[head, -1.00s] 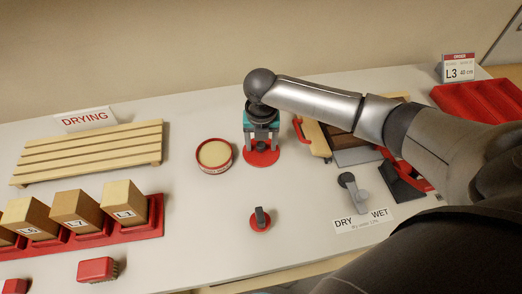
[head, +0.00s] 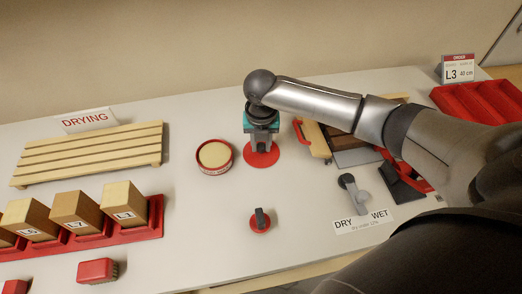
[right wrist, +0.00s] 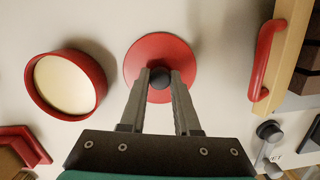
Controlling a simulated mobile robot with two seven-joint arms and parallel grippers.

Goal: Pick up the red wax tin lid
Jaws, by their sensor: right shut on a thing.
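The red wax tin lid (head: 262,158) is a flat red disc with a dark round knob in its middle. It also shows in the right wrist view (right wrist: 160,44). My right gripper (head: 262,146) points down over the lid. In the right wrist view its fingers (right wrist: 160,80) are shut on the knob, one on each side. The lid lies flat, at or very near the bench top. The open red wax tin (head: 214,157), filled with pale wax, stands just left of the lid, apart from it. My left gripper is not in view.
A slatted drying rack (head: 90,152) and a red tray (head: 154,222) with wooden blocks are at left. A small red-based knob (head: 260,221) stands in front. A red-handled wooden item (head: 312,138) and a DRY/WET switch (head: 352,190) are at right.

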